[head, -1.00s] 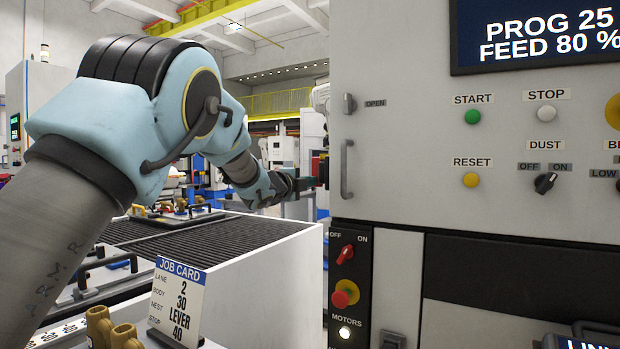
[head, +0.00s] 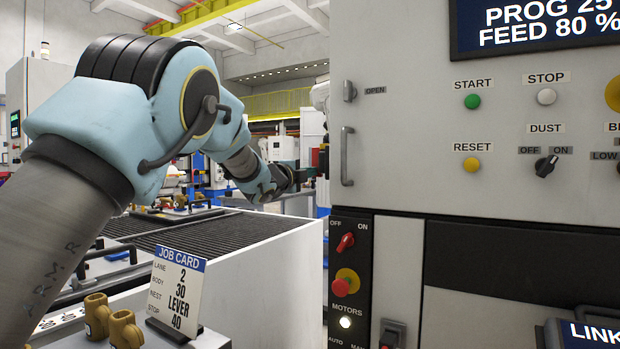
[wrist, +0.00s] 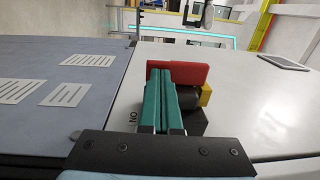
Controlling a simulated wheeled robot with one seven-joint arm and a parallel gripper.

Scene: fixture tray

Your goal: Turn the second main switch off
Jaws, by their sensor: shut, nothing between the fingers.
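In the wrist view, a red switch handle (wrist: 192,75) lies crosswise on a black base (wrist: 192,122) with a yellow part (wrist: 206,95) at its right. An ON label is printed to the left of the base. My gripper (wrist: 160,78) has green fingers shut together with nothing between them. Their tips overlap the red handle in the picture; I cannot tell if they touch it. In the head view my gripper (head: 303,176) is small, beside the left edge of the machine, and a small red patch there is mostly hidden.
The machine front (head: 400,120) carries several buttons and knobs. A separate red rotary switch (head: 346,242) marked OFF and ON sits above a red stop button (head: 340,287). A job card (head: 178,290) stands beside the white conveyor housing (head: 270,265). Flat slotted plates (wrist: 65,95) show at left in the wrist view.

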